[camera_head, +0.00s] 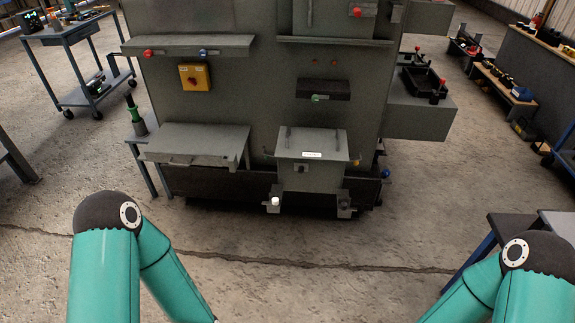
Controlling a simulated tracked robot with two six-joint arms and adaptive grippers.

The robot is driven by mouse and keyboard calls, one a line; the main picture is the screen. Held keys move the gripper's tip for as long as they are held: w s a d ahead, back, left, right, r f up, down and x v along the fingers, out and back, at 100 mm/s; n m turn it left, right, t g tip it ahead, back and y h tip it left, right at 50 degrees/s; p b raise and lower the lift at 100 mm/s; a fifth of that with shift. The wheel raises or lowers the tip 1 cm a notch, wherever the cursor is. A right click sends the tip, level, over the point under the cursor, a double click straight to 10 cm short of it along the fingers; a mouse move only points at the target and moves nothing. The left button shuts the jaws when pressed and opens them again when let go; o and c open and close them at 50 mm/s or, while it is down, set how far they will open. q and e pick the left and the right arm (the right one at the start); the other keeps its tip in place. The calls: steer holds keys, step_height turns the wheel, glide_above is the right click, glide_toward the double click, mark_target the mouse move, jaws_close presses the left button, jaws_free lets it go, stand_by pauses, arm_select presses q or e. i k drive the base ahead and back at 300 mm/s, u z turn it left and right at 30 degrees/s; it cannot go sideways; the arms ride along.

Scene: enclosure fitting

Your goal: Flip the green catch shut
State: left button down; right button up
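A small green-tipped part, which looks like the green catch (316,98), sits at the front edge of a dark box (335,88) on the grey enclosure (225,95). It is too small to tell whether it stands open or shut. A second green thing, an upright green handle (131,101), stands on a small stand left of the enclosure. My two teal arms show at the bottom left and bottom right. Both grippers are below the picture and hidden, well away from the catch.
Red (148,53) and blue (203,53) knobs edge an upper ledge. A yellow switch box (194,77) is below. A grey box (311,160), a white knob (275,201) and a blue knob (385,173) sit lower. Concrete floor (250,250) in front is clear.

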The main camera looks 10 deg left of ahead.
mark_target(267, 153)
steer(key=z, duration=0.15)
steer(key=i, duration=1)
steer(key=u, duration=0.05)
